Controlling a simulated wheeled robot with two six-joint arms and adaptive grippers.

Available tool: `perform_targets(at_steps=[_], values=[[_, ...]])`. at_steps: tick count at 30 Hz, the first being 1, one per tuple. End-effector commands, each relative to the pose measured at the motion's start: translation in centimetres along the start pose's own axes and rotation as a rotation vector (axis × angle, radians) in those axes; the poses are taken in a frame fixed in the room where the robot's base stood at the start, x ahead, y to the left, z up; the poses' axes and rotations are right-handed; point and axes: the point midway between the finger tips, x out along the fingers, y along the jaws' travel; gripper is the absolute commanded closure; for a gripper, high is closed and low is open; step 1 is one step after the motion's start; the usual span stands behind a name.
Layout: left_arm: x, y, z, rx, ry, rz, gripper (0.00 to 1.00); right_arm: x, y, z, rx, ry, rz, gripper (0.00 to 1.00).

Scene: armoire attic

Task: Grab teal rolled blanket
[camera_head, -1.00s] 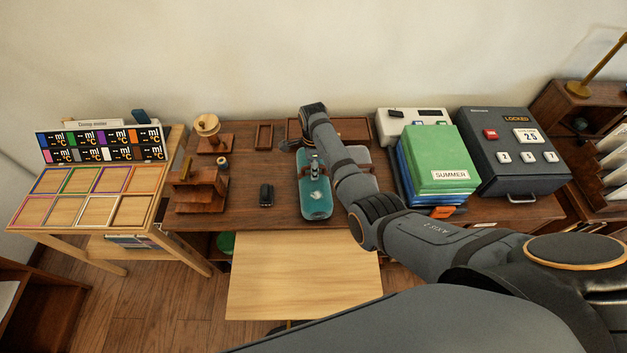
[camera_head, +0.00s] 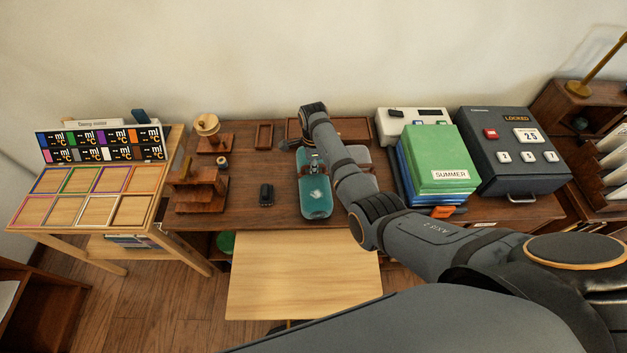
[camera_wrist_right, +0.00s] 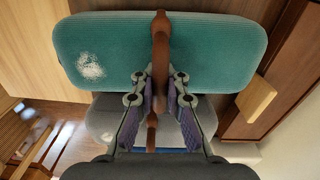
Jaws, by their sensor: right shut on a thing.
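The teal rolled blanket (camera_head: 316,199) lies lengthwise on the dark wooden desk, with a pale patch on its surface. It also fills the top of the right wrist view (camera_wrist_right: 210,50), with a brown strap (camera_wrist_right: 160,60) around its middle. A grey rolled item (camera_wrist_right: 105,115) lies beside it, partly hidden by my gripper. My right gripper (camera_wrist_right: 160,92) is over the blanket's middle, its fingers on either side of the brown strap and shut on it. In the head view the right gripper (camera_head: 315,160) is small and partly hidden by my arm. My left gripper is not in view.
A green binder stack (camera_head: 440,160) and a dark locked box (camera_head: 512,150) stand right of the blanket. A small black object (camera_head: 266,194) and a wooden stand (camera_head: 202,190) are to its left. A pale wooden board (camera_head: 300,275) extends in front. Bare desk shows between the black object and blanket.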

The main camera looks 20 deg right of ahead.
Motion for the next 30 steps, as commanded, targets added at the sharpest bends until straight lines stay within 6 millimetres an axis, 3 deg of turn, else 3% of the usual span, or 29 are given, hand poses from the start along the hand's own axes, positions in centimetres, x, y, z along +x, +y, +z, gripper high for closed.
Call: perform_targets(at_steps=[8, 14, 23, 26, 27, 30], values=[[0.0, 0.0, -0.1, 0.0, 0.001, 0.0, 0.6, -0.5, -0.1, 0.1, 0.0, -0.001, -0.004, 1.0], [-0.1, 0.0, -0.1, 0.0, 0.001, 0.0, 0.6, -3.1, -0.2, 0.1, 0.0, -0.002, -0.008, 1.0], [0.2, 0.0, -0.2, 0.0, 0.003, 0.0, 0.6, -8.9, 4.7, -1.4, 0.0, -0.003, -0.005, 1.0], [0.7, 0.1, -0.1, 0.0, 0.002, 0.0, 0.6, -9.8, 7.0, -2.2, 0.002, -0.001, -0.003, 1.0], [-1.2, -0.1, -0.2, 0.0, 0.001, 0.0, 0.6, -11.4, 8.0, -2.5, 0.001, 0.0, 0.001, 1.0], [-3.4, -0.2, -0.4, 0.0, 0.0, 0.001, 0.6, -12.6, 10.1, -3.2, 0.0, 0.0, 0.002, 1.0]])
